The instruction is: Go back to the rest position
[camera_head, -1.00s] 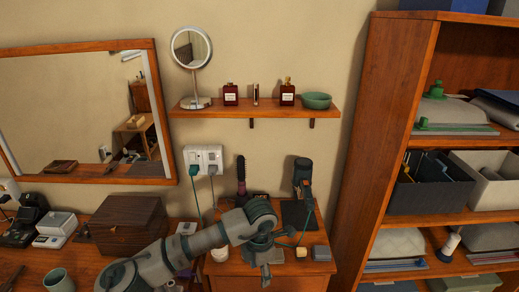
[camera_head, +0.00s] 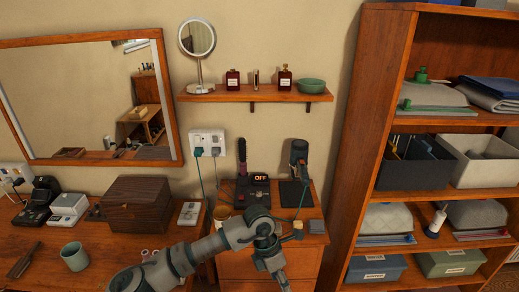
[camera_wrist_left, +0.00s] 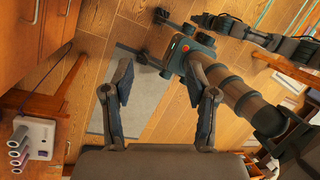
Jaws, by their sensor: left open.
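In the head view my left gripper (camera_head: 272,264) is low in front of the small wooden cabinet with its fingers pointing down. In the left wrist view its two fingers (camera_wrist_left: 162,88) are spread apart with nothing between them. Past them lie the wooden floor and a grey mat (camera_wrist_left: 120,110). My right arm appears to reach across the upper right of the wrist view; its fingers (camera_wrist_left: 150,38) are small and their opening is unclear. It is not in the head view.
The small cabinet (camera_head: 240,264) bears a device reading OFF (camera_head: 255,190) and a dark upright tool (camera_head: 299,160). Left is a vanity with a brown box (camera_head: 137,205) and a mug (camera_head: 75,256). A tall shelf (camera_head: 360,140) stands right. Cords hang from the outlet (camera_head: 207,141).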

